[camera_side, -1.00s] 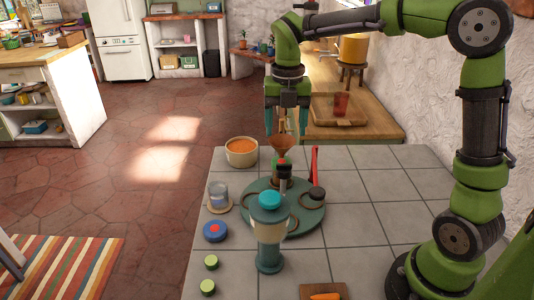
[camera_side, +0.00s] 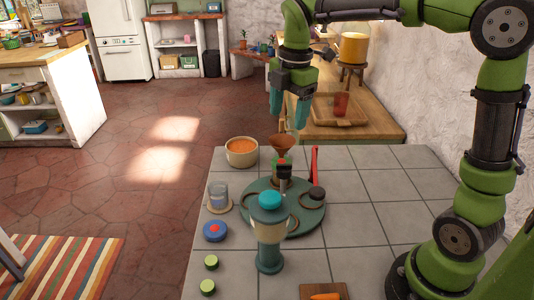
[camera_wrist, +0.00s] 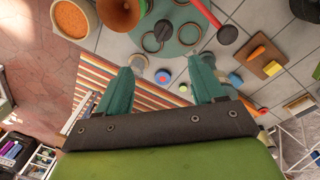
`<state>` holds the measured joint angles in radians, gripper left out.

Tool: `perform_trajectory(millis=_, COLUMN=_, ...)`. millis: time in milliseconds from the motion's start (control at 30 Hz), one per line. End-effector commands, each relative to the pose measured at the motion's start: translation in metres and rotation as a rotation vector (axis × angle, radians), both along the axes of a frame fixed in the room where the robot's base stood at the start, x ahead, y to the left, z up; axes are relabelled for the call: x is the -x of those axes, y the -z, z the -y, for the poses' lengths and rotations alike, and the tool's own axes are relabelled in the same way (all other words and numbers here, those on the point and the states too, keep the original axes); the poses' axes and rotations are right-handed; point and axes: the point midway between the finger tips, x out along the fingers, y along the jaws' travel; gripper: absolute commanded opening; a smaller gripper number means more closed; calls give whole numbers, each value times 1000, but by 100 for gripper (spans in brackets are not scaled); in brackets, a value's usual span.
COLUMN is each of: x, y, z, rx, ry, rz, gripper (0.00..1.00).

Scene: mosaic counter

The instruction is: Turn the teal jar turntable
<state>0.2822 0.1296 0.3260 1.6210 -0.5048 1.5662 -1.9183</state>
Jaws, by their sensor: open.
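The teal turntable (camera_side: 308,222) lies flat on the grey tiled counter, with brown rings on its top. My gripper (camera_side: 287,110) is open and empty, high above and behind the turntable, touching nothing. In the wrist view the turntable (camera_wrist: 186,22) is at the top, beyond my open fingers (camera_wrist: 165,70).
A bowl of orange food (camera_side: 241,152), a glass (camera_side: 219,193) and a blue round container (camera_side: 215,232) are on the left.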

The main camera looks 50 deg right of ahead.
Motion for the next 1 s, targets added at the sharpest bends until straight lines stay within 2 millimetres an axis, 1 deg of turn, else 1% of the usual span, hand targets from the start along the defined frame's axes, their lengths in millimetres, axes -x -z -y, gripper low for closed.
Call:
perform_trajectory(millis=567, x=40, y=10, z=-8, rx=-121, ry=731, rz=118, gripper=68)
perform_trajectory(millis=1000, x=82, y=16, z=-13, rx=-330, ry=1301, rz=199, gripper=68)
